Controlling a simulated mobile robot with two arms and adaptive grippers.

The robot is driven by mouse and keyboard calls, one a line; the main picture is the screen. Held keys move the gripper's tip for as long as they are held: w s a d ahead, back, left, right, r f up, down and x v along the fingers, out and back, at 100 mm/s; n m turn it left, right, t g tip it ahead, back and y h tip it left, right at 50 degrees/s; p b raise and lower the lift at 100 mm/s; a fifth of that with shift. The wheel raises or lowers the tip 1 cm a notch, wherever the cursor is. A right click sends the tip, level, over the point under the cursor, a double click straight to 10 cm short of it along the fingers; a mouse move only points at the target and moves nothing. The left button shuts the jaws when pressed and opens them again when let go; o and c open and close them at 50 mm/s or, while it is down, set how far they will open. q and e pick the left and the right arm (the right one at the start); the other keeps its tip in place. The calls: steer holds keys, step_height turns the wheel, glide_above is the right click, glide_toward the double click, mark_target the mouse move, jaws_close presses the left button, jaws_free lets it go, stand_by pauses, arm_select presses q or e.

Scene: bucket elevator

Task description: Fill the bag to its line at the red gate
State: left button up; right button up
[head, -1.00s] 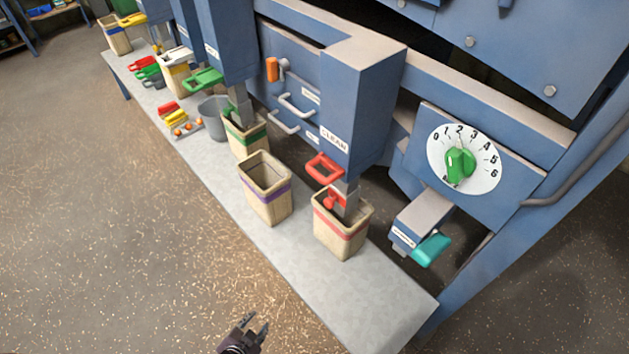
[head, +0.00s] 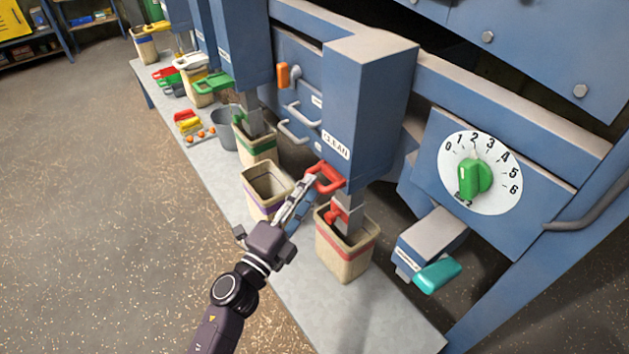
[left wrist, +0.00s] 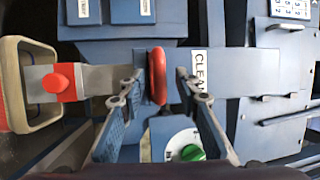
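The red gate handle (head: 325,179) sticks out below the blue chute box marked CLEAN. Below it, the tan bag with a red band (head: 345,256) stands on the bench under a metal spout with a red part. The bag's fill line and contents cannot be made out. My left gripper (head: 307,184) is at the red handle. In the left wrist view, its two fingers (left wrist: 157,80) stand apart, one on each side of the red handle (left wrist: 157,62), with gaps showing. The bag's rim (left wrist: 8,75) is at that view's left. My right gripper is not in view.
A purple-banded bag (head: 262,181) stands partly behind my left gripper. A green-banded bag (head: 258,147) and grey bucket (head: 224,128) stand farther along the bench (head: 370,325). A dial with a green knob (head: 474,180) and a teal handle (head: 437,274) are at right.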

arm_select(q)
steer(key=shift+x, duration=1.6)
steer(key=shift+c, duration=0.4)
jaws_close()
